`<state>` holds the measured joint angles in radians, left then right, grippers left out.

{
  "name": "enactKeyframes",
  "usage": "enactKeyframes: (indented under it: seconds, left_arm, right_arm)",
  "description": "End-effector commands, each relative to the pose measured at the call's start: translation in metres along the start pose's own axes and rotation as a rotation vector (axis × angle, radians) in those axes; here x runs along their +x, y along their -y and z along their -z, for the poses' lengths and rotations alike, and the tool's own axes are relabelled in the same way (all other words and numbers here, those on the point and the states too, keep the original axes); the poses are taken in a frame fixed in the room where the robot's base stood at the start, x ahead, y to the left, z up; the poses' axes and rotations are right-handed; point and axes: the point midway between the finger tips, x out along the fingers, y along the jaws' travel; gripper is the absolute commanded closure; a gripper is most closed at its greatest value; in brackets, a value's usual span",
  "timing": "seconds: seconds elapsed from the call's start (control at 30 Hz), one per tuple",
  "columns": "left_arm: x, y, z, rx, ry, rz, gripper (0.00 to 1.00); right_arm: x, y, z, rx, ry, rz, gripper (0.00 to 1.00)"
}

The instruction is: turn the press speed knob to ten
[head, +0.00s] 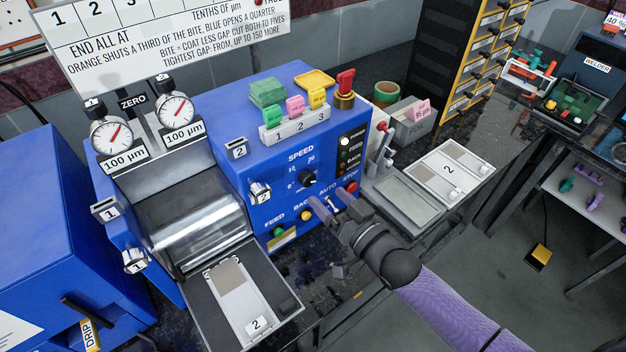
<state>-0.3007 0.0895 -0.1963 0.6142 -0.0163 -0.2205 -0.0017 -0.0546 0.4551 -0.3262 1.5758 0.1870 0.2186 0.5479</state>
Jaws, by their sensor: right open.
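The blue press (207,128) stands in the middle of the head view with a sloped control panel. Its black speed knob (307,179) sits under the word SPEED, with a small printed scale around its upper left. The pointer's exact reading is too small to tell. My right gripper (322,207) comes in from the lower right on a purple arm. It is open and empty, its fingers just below the knob near the AUTO label, apart from the knob as far as I can see. My left gripper is not in view.
A red stop button (351,187), a yellow button (306,216) and a green button (279,232) lie close around the fingers. Two dials (176,110) stand at left above the metal roller (200,226).

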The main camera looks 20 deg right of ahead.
Motion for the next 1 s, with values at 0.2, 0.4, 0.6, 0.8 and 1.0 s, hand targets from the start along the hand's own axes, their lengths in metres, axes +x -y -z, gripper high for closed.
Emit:
enactKeyframes:
  seconds: [0.2,0.4,0.6,0.8,1.0]
  left_arm:
    - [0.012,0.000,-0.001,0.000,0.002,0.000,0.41]
    - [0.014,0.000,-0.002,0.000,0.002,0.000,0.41]
    - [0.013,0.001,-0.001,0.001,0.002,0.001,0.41]
    - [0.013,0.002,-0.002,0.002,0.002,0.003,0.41]
    - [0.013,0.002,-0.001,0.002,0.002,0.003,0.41]
  right_arm:
    - [0.046,-0.001,-0.003,0.000,0.000,-0.001,0.16]
    - [0.060,-0.001,-0.002,-0.001,0.002,-0.001,0.16]
    - [0.060,-0.001,-0.001,-0.001,0.003,-0.002,0.16]
    - [0.060,-0.001,-0.001,-0.001,0.003,-0.002,0.54]
    - [0.060,-0.001,-0.002,-0.001,0.003,-0.002,0.96]
